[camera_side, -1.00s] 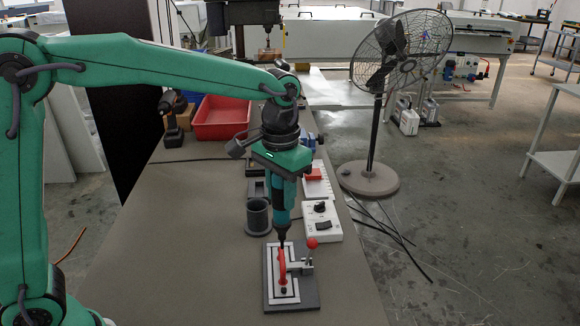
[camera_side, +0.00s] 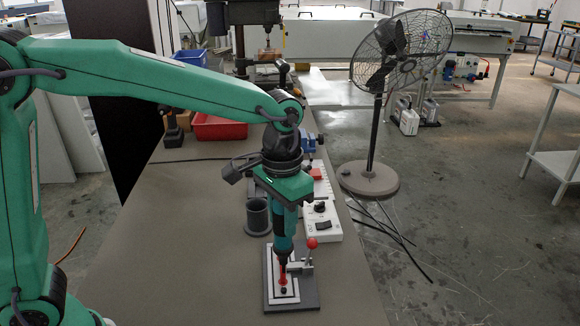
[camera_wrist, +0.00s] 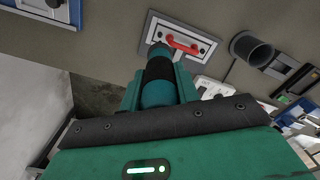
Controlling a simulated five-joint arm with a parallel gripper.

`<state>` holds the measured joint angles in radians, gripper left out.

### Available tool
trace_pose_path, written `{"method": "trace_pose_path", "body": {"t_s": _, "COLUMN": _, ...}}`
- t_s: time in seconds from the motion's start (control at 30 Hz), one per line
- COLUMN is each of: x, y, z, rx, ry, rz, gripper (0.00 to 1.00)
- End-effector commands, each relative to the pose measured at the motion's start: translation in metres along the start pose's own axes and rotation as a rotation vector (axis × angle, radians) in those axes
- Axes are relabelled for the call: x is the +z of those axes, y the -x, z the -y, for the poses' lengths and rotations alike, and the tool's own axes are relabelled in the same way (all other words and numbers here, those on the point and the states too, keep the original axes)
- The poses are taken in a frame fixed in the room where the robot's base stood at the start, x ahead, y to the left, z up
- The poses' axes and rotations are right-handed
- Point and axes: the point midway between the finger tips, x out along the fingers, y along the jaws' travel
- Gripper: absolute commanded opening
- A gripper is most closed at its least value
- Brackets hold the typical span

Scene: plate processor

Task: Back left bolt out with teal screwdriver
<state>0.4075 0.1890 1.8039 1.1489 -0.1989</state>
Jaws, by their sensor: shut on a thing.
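My gripper (camera_side: 284,190) is shut on the teal screwdriver (camera_side: 285,228), which points down at the fixture plate (camera_side: 310,302). The screwdriver also shows in the wrist view (camera_wrist: 158,92), with its tip end over the plate (camera_wrist: 205,34). A red part (camera_side: 282,279) lies on the white-edged plate; it shows as a red handle shape in the wrist view (camera_wrist: 183,44). The driver's tip is at or just above the plate beside the red part; contact cannot be told. A red-knobbed clamp (camera_side: 311,244) stands at the plate's right.
A dark cup (camera_side: 257,218) stands behind the plate, left of a white control box (camera_side: 322,222). A red bin (camera_side: 218,127) and a drill (camera_side: 170,120) are farther back. A blue vise (camera_side: 308,144) is behind my gripper. The bench left of the plate is clear.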

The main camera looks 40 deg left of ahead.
Motion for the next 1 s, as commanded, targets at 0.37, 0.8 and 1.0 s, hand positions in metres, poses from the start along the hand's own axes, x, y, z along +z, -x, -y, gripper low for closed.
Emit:
{"method": "trace_pose_path", "body": {"t_s": 0.37, "x": 0.000, "y": -0.026, "z": 0.000, "rx": 0.000, "ry": 0.000, "rz": 0.001, "gripper": 0.04}}
{"method": "trace_pose_path", "body": {"t_s": 0.8, "x": 0.000, "y": -0.046, "z": 0.000, "rx": 0.000, "ry": 0.000, "rz": 0.000, "gripper": 0.04}}
{"method": "trace_pose_path", "body": {"t_s": 1.0, "x": 0.000, "y": -0.048, "z": 0.000, "rx": 0.000, "ry": 0.000, "rz": -0.001, "gripper": 0.04}}
